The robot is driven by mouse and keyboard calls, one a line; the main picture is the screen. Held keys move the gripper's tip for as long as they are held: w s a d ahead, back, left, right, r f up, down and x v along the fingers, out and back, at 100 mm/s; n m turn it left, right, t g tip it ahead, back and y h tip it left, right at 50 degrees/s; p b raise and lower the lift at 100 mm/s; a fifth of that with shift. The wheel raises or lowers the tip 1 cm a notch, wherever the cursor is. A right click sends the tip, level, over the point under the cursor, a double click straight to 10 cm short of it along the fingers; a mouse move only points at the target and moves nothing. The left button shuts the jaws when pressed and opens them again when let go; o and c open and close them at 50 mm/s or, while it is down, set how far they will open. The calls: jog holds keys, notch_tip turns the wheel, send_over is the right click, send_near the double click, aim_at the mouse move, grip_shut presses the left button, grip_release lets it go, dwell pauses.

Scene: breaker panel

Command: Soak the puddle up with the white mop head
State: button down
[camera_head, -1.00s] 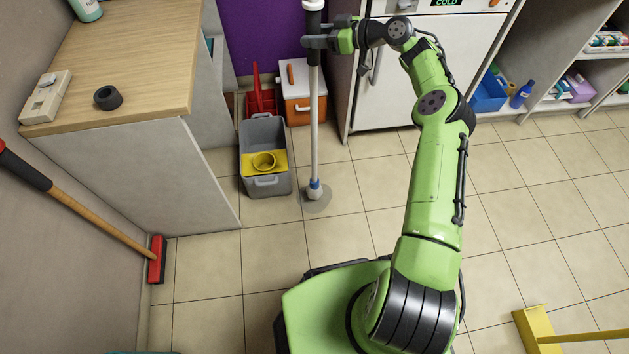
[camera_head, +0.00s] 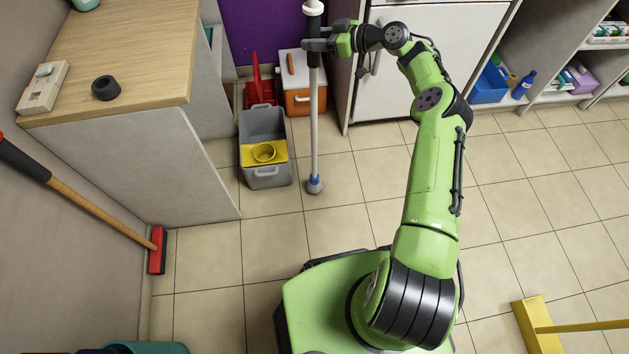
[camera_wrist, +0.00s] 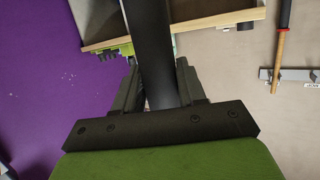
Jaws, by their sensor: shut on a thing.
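A mop stands upright, its pale handle (camera_head: 314,125) running from the dark grip near the top of the head view down to the floor. My gripper (camera_head: 313,46) is shut on the dark upper part of the handle. In the wrist view my gripper (camera_wrist: 158,85) has a finger on each side of the dark shaft (camera_wrist: 152,45). The mop head (camera_head: 315,186) is small and looks greyish below a blue collar; it is at the floor tiles. No puddle shows on the tiles around it.
A grey bucket (camera_head: 263,125) with a yellow wringer (camera_head: 264,153) stands just left of the mop. A wooden-topped counter (camera_head: 150,60) is left.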

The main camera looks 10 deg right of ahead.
jog(key=shift+r, duration=0.1)
jog(key=shift+s+d, duration=0.7)
jog(key=shift+d, duration=0.35)
jog(key=shift+s+d, duration=0.7)
jog(key=shift+d, duration=0.35)
